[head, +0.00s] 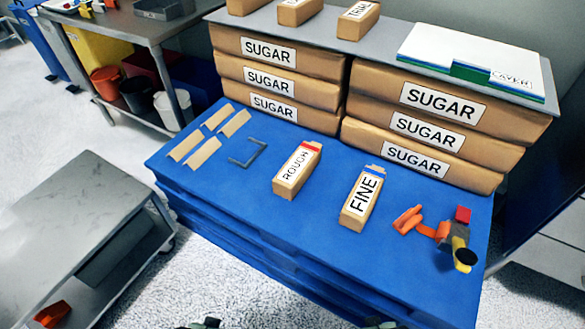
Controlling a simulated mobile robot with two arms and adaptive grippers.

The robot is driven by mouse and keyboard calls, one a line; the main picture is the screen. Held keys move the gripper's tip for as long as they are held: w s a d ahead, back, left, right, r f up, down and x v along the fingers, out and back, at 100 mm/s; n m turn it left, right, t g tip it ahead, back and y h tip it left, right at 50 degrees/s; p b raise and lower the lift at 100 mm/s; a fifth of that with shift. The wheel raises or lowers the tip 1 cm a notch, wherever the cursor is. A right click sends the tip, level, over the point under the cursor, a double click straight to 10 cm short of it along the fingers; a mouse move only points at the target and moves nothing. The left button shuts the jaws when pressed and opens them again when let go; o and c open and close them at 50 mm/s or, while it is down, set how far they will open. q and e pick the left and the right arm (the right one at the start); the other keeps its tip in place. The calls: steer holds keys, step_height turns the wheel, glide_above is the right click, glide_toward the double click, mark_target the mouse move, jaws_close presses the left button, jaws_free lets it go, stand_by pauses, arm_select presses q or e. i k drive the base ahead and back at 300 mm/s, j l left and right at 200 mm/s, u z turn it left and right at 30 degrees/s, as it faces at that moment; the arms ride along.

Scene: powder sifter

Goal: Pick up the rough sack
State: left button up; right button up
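The rough sack (296,171) is a small tan block-shaped sack with a white label reading ROUGH and a red strip at its far end. Neither sack is touched by a gripper. Only small dark slivers show at the bottom edge, which seem to be the tops of my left gripper (205,323) and my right gripper (380,323). Their fingers are out of frame, well in front of the sacks.
Large SUGAR sacks (280,83) stand stacked behind, with a grey board (390,38) on top. Orange, red and yellow tools (440,230) lie right. A metal cart (75,215) stands left.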

mark_target(291, 177)
steer(key=j, duration=1.65)
